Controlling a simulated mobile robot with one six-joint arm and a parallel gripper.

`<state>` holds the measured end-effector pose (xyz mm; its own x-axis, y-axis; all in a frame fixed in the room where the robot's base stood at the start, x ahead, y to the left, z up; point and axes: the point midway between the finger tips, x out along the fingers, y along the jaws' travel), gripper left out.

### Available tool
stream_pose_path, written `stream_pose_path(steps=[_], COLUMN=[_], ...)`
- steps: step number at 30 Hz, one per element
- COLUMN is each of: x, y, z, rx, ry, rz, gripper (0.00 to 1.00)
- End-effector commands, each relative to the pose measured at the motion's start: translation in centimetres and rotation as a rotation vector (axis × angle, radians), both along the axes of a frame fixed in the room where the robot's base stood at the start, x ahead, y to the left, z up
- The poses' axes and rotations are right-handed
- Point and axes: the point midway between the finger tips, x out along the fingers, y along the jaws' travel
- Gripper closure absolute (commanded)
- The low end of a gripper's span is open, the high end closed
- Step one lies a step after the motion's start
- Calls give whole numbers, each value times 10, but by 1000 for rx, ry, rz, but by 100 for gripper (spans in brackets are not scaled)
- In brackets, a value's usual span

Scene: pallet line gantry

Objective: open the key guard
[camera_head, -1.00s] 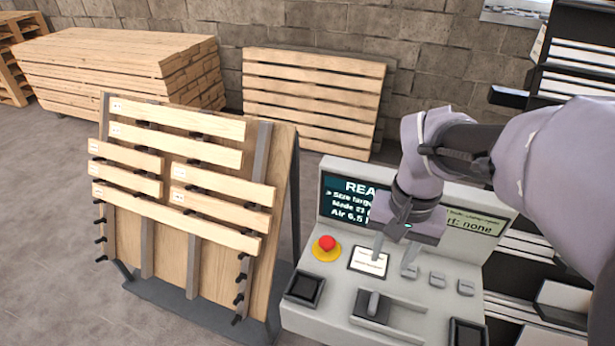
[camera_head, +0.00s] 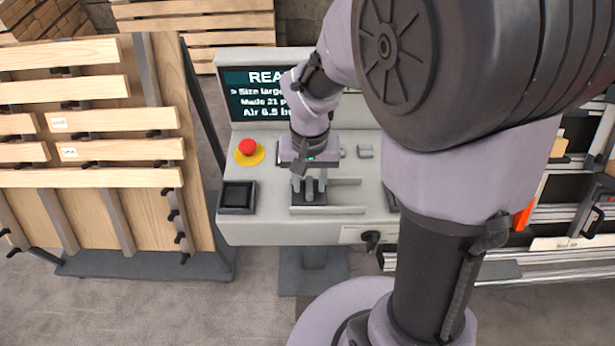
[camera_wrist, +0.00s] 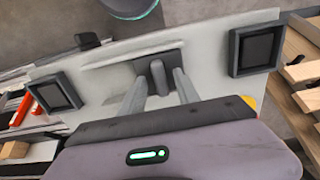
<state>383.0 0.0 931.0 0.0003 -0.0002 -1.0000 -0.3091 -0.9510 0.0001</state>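A grey console (camera_head: 265,225) stands in front of me. On its top a short upright grey handle (camera_head: 309,190) sits on a black plate at the left end of a pale track (camera_head: 345,210). This looks like the key guard, though no marking on it is readable. My gripper (camera_head: 309,181) is lowered over it. In the wrist view, the fingers of my gripper (camera_wrist: 160,80) stand apart, one on each side of the handle (camera_wrist: 157,72), with narrow gaps visible. A black knob (camera_head: 371,240) sits on the console's front face beside a small label.
A red stop button (camera_head: 248,147) on a yellow base and a black square panel (camera_head: 238,196) lie left of the handle. A screen (camera_head: 255,95) stands behind. A board rack (camera_head: 90,177) is close at left. My arm hides the console's right side.

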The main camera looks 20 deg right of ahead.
Motion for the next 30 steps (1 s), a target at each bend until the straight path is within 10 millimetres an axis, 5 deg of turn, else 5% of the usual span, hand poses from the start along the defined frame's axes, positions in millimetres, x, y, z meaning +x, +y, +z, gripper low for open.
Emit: stream_pose_path(steps=[4,10,30], x=[0,0,0], y=[0,0,0], z=[1,1,1], rx=[0,0,0], ry=[0,0,0], rz=[0,0,0], gripper=[62,100,100])
